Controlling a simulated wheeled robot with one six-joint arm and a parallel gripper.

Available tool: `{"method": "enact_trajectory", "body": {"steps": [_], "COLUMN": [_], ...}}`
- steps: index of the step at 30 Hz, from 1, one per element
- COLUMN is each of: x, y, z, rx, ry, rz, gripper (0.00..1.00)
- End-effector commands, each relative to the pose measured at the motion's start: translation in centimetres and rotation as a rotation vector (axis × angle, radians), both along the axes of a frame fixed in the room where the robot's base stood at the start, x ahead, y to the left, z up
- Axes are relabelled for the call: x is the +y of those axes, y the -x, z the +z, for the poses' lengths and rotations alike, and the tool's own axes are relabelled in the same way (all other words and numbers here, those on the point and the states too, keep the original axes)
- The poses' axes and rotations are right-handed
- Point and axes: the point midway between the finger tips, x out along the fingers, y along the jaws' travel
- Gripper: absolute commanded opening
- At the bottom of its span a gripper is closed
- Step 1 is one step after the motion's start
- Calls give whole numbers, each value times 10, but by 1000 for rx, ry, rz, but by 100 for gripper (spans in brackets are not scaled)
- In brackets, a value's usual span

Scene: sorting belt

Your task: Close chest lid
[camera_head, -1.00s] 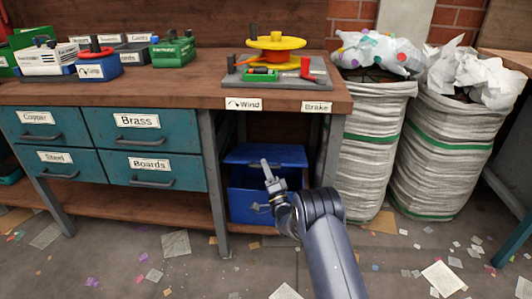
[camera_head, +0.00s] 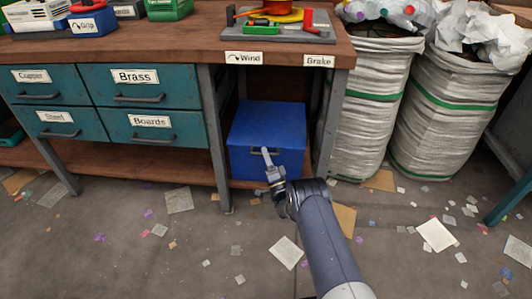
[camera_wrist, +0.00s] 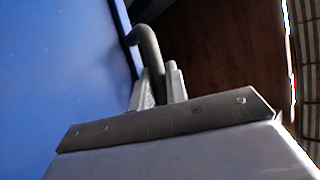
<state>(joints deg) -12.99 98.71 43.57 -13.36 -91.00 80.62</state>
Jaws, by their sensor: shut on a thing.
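The blue chest (camera_head: 268,122) sits in the open bay under the workbench. Its lid is down flat over the box in the head view, and no opening shows. In the wrist view the blue chest surface (camera_wrist: 60,80) fills the left side. A grey curved handle (camera_wrist: 148,42) stands out from its edge and runs between the fingers. My gripper (camera_head: 266,154) is at the chest's front, shut on this handle; it also shows in the wrist view (camera_wrist: 160,88). The fingers hide part of the handle.
Bench legs (camera_head: 214,140) stand close on both sides of the chest. The teal drawers (camera_head: 150,105) are to the left and full white sacks (camera_head: 375,110) to the right. Paper scraps lie on the floor in front, which is otherwise clear.

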Motion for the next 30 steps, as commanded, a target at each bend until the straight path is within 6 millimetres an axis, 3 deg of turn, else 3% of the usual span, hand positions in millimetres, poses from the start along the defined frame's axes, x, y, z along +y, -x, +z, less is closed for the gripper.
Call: {"method": "enact_trajectory", "body": {"steps": [9,10,12,18,30], "x": [-1,-1,-1,-3,-31], "y": [-2,-1,-1,1,52], "z": [-5,-5,-5,-8,-47], "rx": [16,16,16,19,11], "ry": [4,3,4,4,1], "rz": [-6,-5,-5,-5,-4], "gripper": [0,17,23,23,23]}}
